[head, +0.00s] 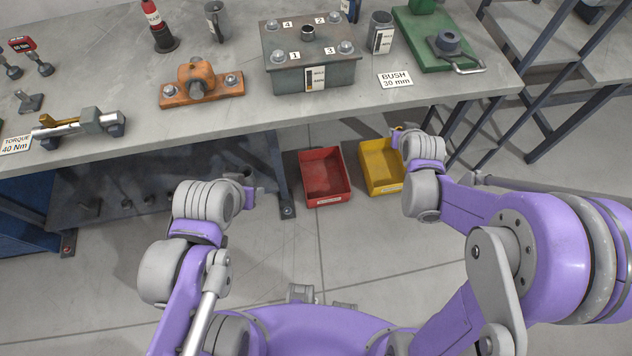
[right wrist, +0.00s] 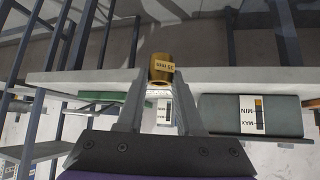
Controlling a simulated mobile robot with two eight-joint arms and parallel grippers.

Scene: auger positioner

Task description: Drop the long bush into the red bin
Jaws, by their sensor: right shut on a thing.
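A brass-coloured bush (right wrist: 161,70) with a small pale mm label, too small to read surely, sits between the fingertips of my right gripper (right wrist: 160,78). I cannot tell its length from this view. In the head view my right gripper (head: 399,136) is beyond the table's front edge, over the back of the yellow bin, with a bit of the bush showing. The red bin (head: 323,172) stands on the floor, left of the yellow one, and looks empty. My left gripper (head: 255,192) is lower left of the red bin; its jaw opening is unclear.
The yellow bin (head: 381,180) stands close beside the red bin. The grey table (head: 240,118) carries a bolted grey block (head: 312,70), an orange bearing housing (head: 199,80), a torque wrench (head: 80,124), a "BUSH 30 mm" card (head: 395,80) and a green fixture (head: 440,45).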

